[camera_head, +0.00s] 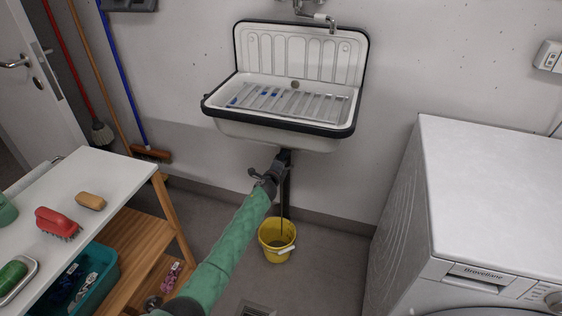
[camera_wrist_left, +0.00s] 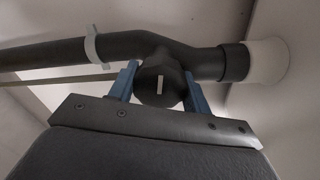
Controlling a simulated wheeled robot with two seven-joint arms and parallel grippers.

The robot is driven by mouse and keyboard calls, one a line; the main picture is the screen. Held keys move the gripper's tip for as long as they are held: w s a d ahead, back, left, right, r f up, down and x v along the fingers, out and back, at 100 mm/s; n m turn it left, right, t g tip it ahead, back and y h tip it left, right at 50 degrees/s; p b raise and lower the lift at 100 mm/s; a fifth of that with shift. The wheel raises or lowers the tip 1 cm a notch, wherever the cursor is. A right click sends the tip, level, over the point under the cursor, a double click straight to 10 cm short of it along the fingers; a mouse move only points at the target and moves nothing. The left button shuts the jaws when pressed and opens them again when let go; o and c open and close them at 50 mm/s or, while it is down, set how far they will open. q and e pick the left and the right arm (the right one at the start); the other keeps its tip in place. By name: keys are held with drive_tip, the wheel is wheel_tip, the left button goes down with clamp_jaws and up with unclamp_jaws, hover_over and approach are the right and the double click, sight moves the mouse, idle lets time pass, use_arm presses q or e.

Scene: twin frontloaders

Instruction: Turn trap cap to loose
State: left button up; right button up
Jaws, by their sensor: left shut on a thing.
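The trap cap (camera_wrist_left: 158,84) is a dark round cap with a white mark, at the bottom of the black drain pipe (camera_wrist_left: 110,48) in the left wrist view. My left gripper (camera_wrist_left: 160,88) has one blue finger on each side of the cap and is shut on it. In the head view my left gripper (camera_head: 270,175) is under the white sink (camera_head: 300,60), at the drain pipe, and its own arm hides most of the cap. My right gripper is not in view.
A yellow bucket (camera_head: 265,245) stands on the floor below the sink. A washing machine (camera_head: 490,190) stands at the right. A white-topped table (camera_head: 90,170) with brushes and a teal bin (camera_head: 108,268) is at the left. Brooms lean on the wall behind it.

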use_arm(q)
drive_tip(key=n, duration=0.2)
drive_tip(key=shift+n, duration=0.3)
drive_tip(key=shift+n+p, duration=0.4)
drive_tip(key=shift+n, duration=1.2)
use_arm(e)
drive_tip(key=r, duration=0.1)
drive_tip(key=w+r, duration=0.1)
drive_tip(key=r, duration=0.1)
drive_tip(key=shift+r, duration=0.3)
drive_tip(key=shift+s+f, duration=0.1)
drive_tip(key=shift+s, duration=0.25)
use_arm(q)
drive_tip(key=o, duration=1)
drive_tip(key=shift+c, duration=0.2)
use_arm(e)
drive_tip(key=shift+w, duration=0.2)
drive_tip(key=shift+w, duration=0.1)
use_arm(q)
drive_tip(key=shift+s+a, duration=0.1)
drive_tip(key=shift+s, duration=0.05)
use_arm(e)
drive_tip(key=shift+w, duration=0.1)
